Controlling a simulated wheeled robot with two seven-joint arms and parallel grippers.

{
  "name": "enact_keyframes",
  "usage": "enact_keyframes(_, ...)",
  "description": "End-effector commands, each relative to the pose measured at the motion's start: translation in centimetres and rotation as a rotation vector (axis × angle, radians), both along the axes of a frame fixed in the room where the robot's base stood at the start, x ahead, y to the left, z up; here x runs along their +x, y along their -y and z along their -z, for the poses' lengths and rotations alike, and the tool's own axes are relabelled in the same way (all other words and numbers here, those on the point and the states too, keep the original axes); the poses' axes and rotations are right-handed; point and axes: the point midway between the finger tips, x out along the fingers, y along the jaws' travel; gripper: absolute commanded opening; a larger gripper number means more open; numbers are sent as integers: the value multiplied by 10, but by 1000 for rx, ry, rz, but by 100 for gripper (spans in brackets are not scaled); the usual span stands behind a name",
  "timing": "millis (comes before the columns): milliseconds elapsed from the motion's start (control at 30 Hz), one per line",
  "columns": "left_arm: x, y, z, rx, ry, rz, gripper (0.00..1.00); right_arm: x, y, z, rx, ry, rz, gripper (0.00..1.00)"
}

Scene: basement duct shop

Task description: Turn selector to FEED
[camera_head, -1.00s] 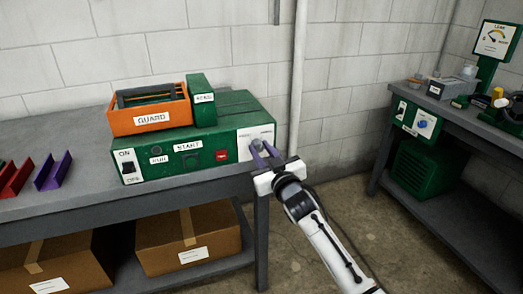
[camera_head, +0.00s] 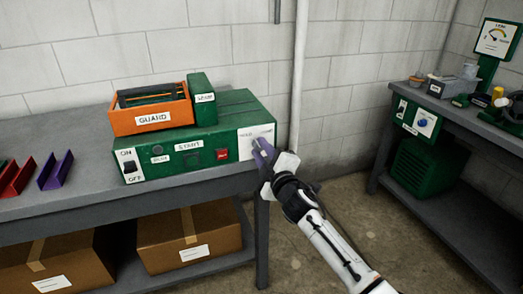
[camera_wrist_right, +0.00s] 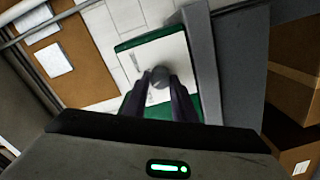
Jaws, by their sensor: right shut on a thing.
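The selector is a round grey knob (camera_wrist_right: 159,77) on a white plate at the right end of the green machine's front. The white plate (camera_head: 246,141) shows in the head view with small lettering along its top, too small to read fully. My right gripper (camera_head: 261,152) is at this plate. In the right wrist view its two dark fingers (camera_wrist_right: 160,90) are closed on both sides of the knob. The gripper is rolled over, and the fingers hide part of the knob in the head view. My left gripper is not in view.
The green machine (camera_head: 215,108) stands on a grey bench (camera_head: 60,125) with an orange GUARD bin (camera_head: 150,107) on top. Purple and red channel pieces (camera_head: 56,171) lie at the left. Cardboard boxes (camera_head: 190,239) sit on the shelf below. Another bench stands right.

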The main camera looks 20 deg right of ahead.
Motion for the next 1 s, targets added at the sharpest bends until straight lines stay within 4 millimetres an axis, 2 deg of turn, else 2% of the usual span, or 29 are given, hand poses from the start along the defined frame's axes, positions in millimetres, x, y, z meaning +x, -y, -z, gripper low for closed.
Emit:
enact_keyframes(200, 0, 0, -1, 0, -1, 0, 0, 0, 0, 1, -193, 4, 0, 2)
enact_keyframes(500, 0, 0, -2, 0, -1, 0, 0, 0, 0, 1, -383, 11, 1, 2)
enact_keyframes(1000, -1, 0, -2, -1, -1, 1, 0, 0, 0, 2, -479, 14, 1, 2)
